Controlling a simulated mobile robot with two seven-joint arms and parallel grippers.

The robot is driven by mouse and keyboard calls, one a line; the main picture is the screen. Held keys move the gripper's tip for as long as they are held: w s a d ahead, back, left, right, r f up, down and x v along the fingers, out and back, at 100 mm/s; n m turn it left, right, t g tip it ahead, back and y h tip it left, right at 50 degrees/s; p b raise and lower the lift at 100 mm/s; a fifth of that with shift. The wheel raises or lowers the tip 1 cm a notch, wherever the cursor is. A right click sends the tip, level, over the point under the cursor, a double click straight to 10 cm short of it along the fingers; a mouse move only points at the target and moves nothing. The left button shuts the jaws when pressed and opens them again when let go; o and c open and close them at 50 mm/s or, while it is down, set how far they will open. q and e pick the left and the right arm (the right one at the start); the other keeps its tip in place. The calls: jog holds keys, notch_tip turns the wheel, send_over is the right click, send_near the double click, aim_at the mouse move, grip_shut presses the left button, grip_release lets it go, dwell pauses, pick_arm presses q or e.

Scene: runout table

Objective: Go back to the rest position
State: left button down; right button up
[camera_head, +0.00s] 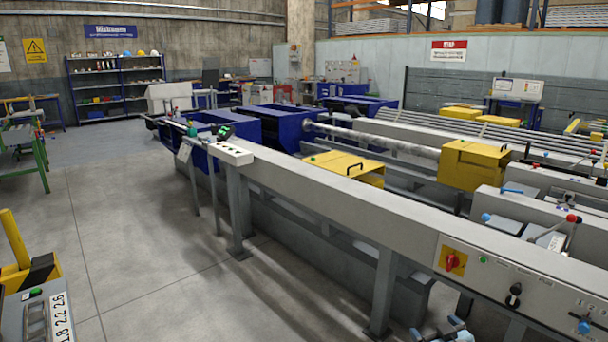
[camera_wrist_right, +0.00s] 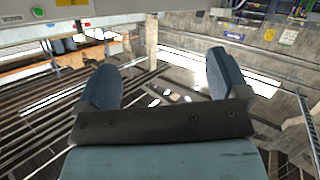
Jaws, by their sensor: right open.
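My right gripper (camera_head: 441,330) shows at the bottom edge of the head view, low beside the long grey runout table (camera_head: 330,203) and below its control panel. Only its tip end is in that picture. In the right wrist view the gripper (camera_wrist_right: 162,80) has its two blue-grey fingers spread wide apart, with nothing between them. My left gripper is not in view.
The runout table's panel has a red knob on a yellow plate (camera_head: 453,261). A grey leg (camera_head: 383,290) stands left of the right gripper. A yellow-and-black post (camera_head: 28,262) stands at the left. Open concrete floor (camera_head: 120,230) lies between.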

pick_arm(q)
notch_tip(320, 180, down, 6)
jog(key=b, duration=0.6)
pick_arm(e)
jog(key=s+a+f+g+y, duration=0.1)
jog(key=s+a+f, duration=0.3)
jog(key=s, duration=0.6)
jog(key=s+a+f+y, duration=0.15)
jog(key=s+a, duration=0.35)
jog(key=s, duration=0.5)
jog(key=s+a+f+g+y, duration=0.1)
jog(key=s+a+f, duration=0.3)
jog(key=s, duration=0.7)
pick_arm(q)
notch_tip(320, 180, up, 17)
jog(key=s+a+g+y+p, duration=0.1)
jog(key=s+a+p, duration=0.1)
jog(key=p, duration=2.9)
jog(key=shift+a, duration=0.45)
pick_arm(e)
notch_tip(320, 180, up, 19)
jog(key=s+d+g+h, duration=0.1)
jog(key=s, duration=0.1)
jog(key=shift+s+d+f+m+g, duration=0.2)
jog(key=shift+s+m+g, duration=0.1)
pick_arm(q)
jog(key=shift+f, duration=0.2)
pick_arm(e)
jog(key=shift+f, duration=0.15)
